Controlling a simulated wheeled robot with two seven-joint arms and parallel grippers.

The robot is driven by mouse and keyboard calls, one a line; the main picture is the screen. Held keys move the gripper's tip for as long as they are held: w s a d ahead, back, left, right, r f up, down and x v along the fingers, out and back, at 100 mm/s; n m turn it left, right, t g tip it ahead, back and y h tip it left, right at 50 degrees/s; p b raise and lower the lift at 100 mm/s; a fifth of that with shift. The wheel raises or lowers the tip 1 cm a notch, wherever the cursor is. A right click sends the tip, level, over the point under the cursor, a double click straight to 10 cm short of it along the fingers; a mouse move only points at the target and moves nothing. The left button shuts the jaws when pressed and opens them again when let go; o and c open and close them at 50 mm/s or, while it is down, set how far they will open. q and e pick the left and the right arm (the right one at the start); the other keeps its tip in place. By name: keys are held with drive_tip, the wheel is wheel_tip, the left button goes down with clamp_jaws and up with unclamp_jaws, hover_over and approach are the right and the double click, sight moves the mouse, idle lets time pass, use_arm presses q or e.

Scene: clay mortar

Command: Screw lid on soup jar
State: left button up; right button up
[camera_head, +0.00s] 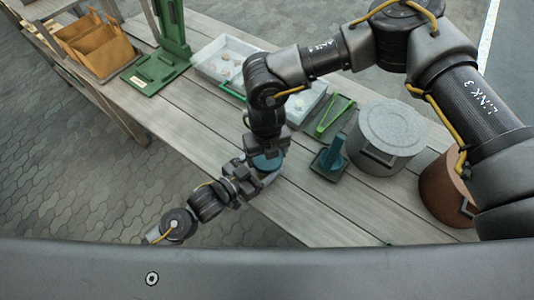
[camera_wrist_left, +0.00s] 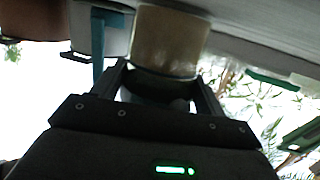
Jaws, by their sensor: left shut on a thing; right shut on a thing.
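A teal-blue lid (camera_head: 266,161) shows below my right gripper (camera_head: 268,148), which comes down from above and is shut on it. The soup jar (camera_head: 270,178) is a pale sliver just under the lid, mostly hidden by the lid and grippers. My left gripper (camera_head: 255,178) reaches in from the left and is shut on the jar. In the left wrist view the jar (camera_wrist_left: 172,42) is a cloudy beige cylinder at the fingers of my left gripper (camera_wrist_left: 165,85). Whether lid and jar touch or are threaded, I cannot tell.
The jar is by the near edge of the plank table (camera_head: 310,215). To the right stand a teal-handled tool (camera_head: 333,155), a grey lidded pot (camera_head: 390,130) and a brown pot (camera_head: 442,188).

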drive_tip(key=shift+m, duration=0.6)
drive_tip(key=o, duration=1.1)
